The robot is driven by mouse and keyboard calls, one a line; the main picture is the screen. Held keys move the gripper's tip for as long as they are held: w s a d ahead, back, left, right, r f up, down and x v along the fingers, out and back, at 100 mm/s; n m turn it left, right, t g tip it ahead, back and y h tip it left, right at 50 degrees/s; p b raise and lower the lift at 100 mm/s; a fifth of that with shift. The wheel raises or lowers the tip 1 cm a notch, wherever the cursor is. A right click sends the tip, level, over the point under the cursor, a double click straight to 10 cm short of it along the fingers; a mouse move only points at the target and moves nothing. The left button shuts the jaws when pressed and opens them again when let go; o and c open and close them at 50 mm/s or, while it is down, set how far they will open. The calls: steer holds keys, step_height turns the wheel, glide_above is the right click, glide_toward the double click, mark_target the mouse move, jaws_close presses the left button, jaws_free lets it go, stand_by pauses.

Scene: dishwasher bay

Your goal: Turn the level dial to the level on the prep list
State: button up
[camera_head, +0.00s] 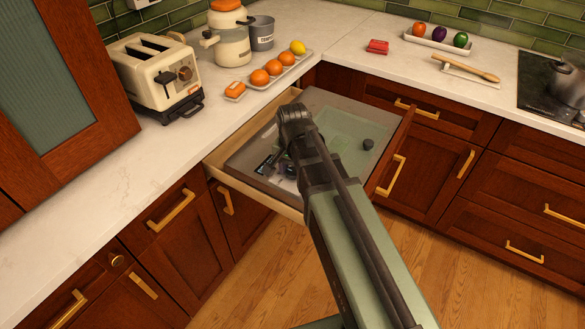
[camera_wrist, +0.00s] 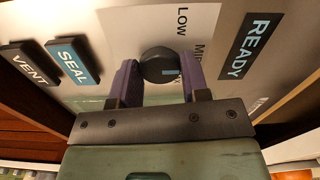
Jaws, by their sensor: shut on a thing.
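The level dial (camera_wrist: 158,63) is a round black knob with a small blue-grey mark on its right side. It sits between the purple fingers of my gripper (camera_wrist: 157,82), which is shut on it in the wrist view. A white scale plate (camera_wrist: 135,25) beside the dial reads LOW, with MID partly visible; a further label is too cut off to read. The mark points toward the right, on the MID side; the exact setting is unclear. In the head view my gripper (camera_head: 285,165) reaches down into an open drawer, and my arm hides the dial. No readable prep list shows.
The panel also bears a blue SEAL button (camera_wrist: 72,60), a black VENT button (camera_wrist: 29,66) and a READY sign (camera_wrist: 251,47). The drawer (camera_head: 222,162) holds a grey appliance (camera_head: 330,98) with a dark knob (camera_head: 368,144). A toaster (camera_head: 155,75) stands on the counter.

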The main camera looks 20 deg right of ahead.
mark_target(293, 171)
stand_by(0.3)
steer(key=o, duration=0.9)
step_height(293, 171, up, 11)
steer(key=p, duration=1.1)
steer(key=shift+f, duration=0.1)
